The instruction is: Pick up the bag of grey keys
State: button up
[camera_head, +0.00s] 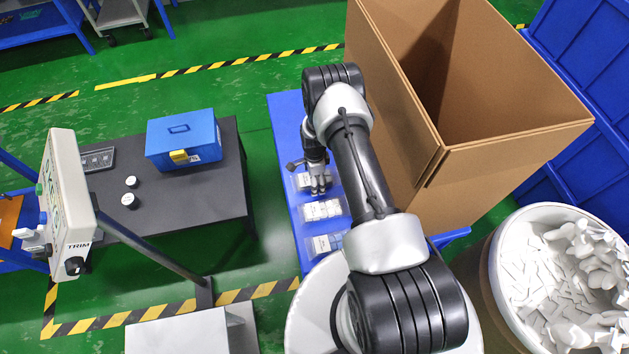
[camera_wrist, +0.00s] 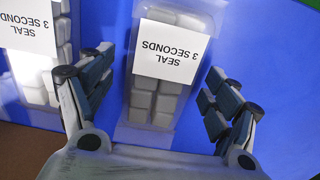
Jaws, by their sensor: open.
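The bag of grey keys (camera_wrist: 153,105) is a clear bag of light grey blocks with a white "SEAL 3 SECONDS" label. It lies on a blue surface (camera_wrist: 270,60), in the middle of the wrist view. My gripper (camera_wrist: 158,65) is open, with one finger on each side of the bag and nothing held. In the head view, my gripper (camera_head: 319,190) is over the farthest bag (camera_head: 303,181) in the row and partly hides it. Contact between fingers and bag cannot be told.
A similar bag of whiter keys (camera_wrist: 35,60) lies close on the left in the wrist view. The head view shows two nearer bags (camera_head: 322,210) (camera_head: 322,244) in the row. A tall open cardboard box (camera_head: 500,165) stands right of the row. A dark table with a blue case (camera_head: 185,140) is left.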

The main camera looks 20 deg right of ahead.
jog(key=shift+c, duration=0.4)
jog(key=c, duration=1.1)
jog(key=shift+c, duration=0.3)
jog(key=shift+r, duration=0.15)
